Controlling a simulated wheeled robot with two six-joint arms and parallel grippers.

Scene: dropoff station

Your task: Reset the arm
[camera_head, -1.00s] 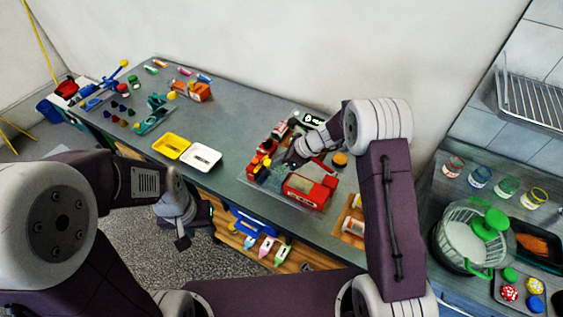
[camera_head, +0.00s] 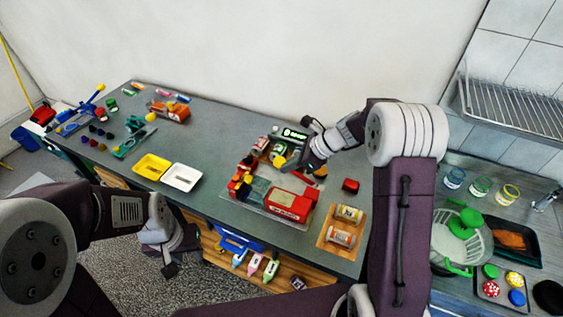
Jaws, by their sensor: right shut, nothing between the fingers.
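My right arm comes in from the right, and its gripper (camera_head: 296,165) is shut and empty. It points down and left over the back right part of a grey tray of red and yellow toy parts; I cannot tell whether it touches any. A red toy block with a white panel (camera_head: 290,203) lies at the tray's front. My left arm comes in from the left. Its gripper (camera_head: 172,265) hangs low in front of the counter, away from the objects on top, and its finger opening is too unclear to judge.
A yellow tray (camera_head: 151,167) and a white tray (camera_head: 181,177) sit mid-counter. A wooden tray with cans (camera_head: 347,213) and a small red block (camera_head: 350,185) lie near my right arm. A sink area with a green-handled colander (camera_head: 462,240) and jars is at right.

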